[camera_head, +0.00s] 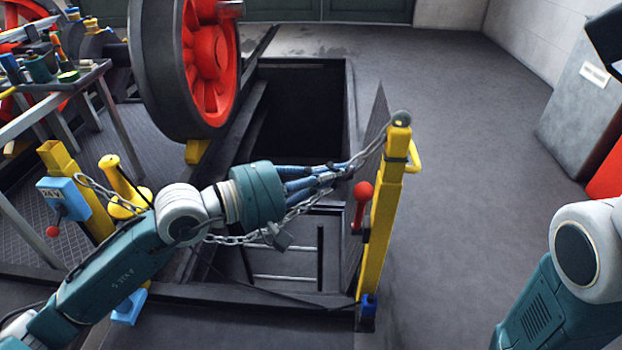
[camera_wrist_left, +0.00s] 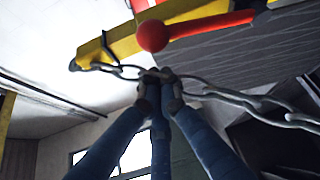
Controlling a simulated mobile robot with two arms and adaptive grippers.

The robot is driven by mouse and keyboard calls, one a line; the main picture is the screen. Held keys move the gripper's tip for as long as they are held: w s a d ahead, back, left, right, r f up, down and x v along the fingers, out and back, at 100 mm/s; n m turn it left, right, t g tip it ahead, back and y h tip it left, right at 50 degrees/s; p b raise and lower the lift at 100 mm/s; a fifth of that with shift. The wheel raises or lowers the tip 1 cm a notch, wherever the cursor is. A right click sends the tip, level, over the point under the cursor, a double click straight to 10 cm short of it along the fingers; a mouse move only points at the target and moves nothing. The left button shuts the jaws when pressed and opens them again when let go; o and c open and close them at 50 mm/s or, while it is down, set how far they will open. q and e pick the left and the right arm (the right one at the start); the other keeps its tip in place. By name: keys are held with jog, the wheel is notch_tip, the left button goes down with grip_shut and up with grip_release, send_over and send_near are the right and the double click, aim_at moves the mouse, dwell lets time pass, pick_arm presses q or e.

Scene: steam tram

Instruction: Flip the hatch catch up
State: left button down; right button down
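A red lever with a round knob (camera_head: 363,191), apparently the hatch catch, sits on the near side of the yellow post (camera_head: 385,215) beside a dark upright plate (camera_head: 377,130). The lever's red ball (camera_wrist_left: 152,36) and arm also show in the left wrist view. My left gripper (camera_head: 343,172) is over the floor opening, a little left of the lever and apart from it. Its blue fingers (camera_wrist_left: 160,82) are drawn together on a grey chain (camera_wrist_left: 245,100). The chain (camera_head: 235,240) runs from the post's top through the fingers, then sags left. My right gripper is out of view.
The open pit (camera_head: 300,110) with rails lies below my left arm. A padlock (camera_head: 275,237) hangs on the chain. A big red-and-black wheel (camera_head: 150,65) and another yellow post (camera_head: 75,190) stand left. The floor (camera_head: 450,180) right of the yellow post is clear.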

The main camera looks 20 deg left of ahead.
pick_arm(q)
jog(key=s+a+b, duration=0.1)
jog(key=s+a, duration=0.3)
jog(key=a, duration=0.4)
jog(key=shift+a+f, duration=0.25)
jog(key=shift+f, duration=0.2)
dwell(0.3)
